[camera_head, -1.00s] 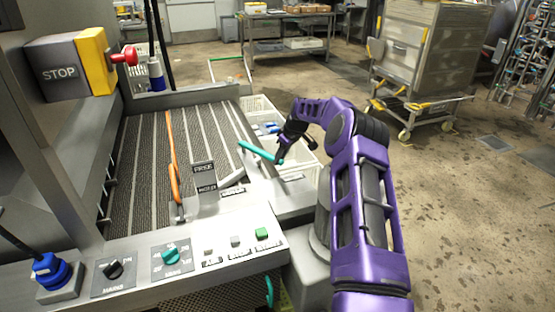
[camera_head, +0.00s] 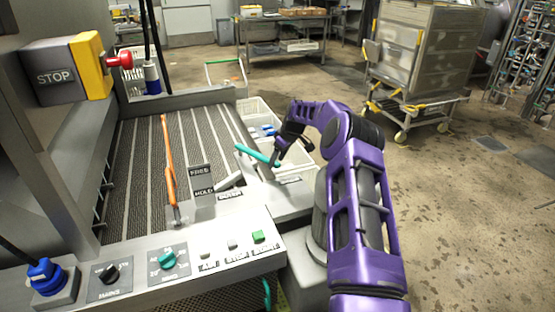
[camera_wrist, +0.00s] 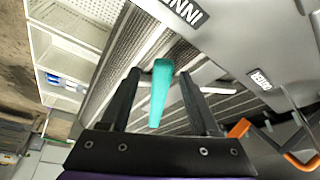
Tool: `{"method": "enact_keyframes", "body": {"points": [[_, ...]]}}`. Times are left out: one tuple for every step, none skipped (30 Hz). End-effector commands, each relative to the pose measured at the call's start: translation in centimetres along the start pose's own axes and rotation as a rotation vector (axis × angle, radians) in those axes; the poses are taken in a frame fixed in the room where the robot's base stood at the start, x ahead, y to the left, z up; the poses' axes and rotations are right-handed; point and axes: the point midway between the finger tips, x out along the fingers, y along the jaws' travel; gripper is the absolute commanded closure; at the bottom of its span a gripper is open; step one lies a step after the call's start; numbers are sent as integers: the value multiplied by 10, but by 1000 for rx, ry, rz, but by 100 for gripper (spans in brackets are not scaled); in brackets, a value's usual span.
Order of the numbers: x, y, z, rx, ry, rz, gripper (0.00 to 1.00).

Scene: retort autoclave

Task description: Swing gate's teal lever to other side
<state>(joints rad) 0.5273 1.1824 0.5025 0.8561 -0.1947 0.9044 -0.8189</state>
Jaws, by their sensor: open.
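The teal lever (camera_head: 257,154) sticks out at the right side of the slatted conveyor bed, its free end toward my gripper (camera_head: 277,158). In the wrist view the lever (camera_wrist: 160,92) lies between the two dark fingers of my gripper (camera_wrist: 161,74), with a gap on each side. The fingers are open and do not look closed on it. A plate reading OUTER (camera_wrist: 259,78) and a partly cut-off plate starting INN (camera_wrist: 188,10) show in the wrist view. The lever's pivot is hard to make out.
An upright orange bar (camera_head: 169,165) stands over the conveyor bed (camera_head: 140,165) beside FREE and HOLD plates. The control panel (camera_head: 135,270) with knobs and buttons is in front. White crates (camera_head: 255,108) stand behind the gripper. A red STOP button (camera_head: 122,60) is at upper left. Open floor lies right.

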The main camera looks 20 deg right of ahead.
Motion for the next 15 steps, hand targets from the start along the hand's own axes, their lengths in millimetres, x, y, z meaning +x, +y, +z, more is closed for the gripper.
{"method": "enact_keyframes", "body": {"points": [[-4,1,0,0,1,1,38],[-7,1,0,0,1,2,38],[-12,1,0,0,0,2,38],[-17,1,0,0,1,2,38],[-22,1,0,0,1,3,38],[-30,1,0,0,1,2,38],[-37,1,-1,0,1,3,38],[-44,1,0,0,1,3,38],[-54,2,0,0,2,4,38],[-62,2,0,0,1,5,38],[-70,2,0,0,2,5,38],[-79,1,0,0,1,4,38],[-87,1,0,0,2,4,38],[-94,1,0,1,2,5,38],[-104,2,0,1,2,5,38]]}}
